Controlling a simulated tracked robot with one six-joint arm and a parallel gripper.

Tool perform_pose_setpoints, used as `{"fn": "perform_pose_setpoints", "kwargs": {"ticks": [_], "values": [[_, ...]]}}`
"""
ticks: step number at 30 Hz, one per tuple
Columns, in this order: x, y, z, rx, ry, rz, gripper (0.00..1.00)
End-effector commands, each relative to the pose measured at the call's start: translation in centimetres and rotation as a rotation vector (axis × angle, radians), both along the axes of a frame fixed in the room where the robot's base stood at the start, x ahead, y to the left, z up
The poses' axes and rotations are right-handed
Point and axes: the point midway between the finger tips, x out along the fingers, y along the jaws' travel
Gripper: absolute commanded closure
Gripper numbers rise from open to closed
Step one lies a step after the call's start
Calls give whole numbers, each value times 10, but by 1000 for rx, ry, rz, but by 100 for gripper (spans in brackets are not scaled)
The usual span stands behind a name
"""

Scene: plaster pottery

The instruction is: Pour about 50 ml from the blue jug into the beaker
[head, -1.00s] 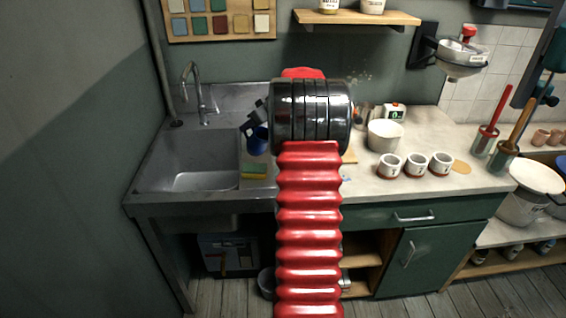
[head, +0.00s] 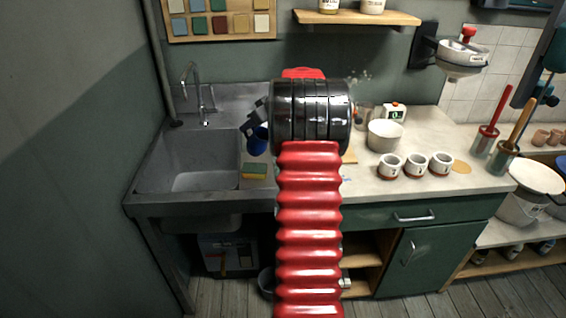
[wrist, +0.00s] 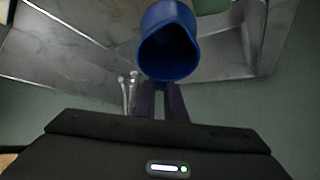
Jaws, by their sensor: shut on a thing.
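The blue jug (head: 258,141) is at the right side of the sink, just left of my arm, which hides part of it. In the wrist view the jug (wrist: 168,42) is held at the fingertips, its dark open mouth facing the camera; I cannot tell how much liquid is inside. My gripper (wrist: 160,100) is shut on the jug. In the head view my gripper (head: 252,122) shows only partly beside the black arm joint. A clear greyish vessel (head: 366,113) just right of my arm may be the beaker; it is partly hidden.
The sink (head: 188,160) with its tap (head: 195,95) lies left of the jug. A sponge (head: 254,170) lies below the jug. On the counter right of my arm stand a white bowl (head: 384,136), several white cups (head: 414,164) and a small device with a green display (head: 396,112).

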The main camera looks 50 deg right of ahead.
Motion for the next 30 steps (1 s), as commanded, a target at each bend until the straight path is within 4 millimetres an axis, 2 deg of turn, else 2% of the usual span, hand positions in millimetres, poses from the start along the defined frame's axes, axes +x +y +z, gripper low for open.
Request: {"fn": "perform_pose_setpoints", "kwargs": {"ticks": [20,30], "values": [[1,0,0,-2,5,0,100],[10,0,-3,-4,68,2,100]]}}
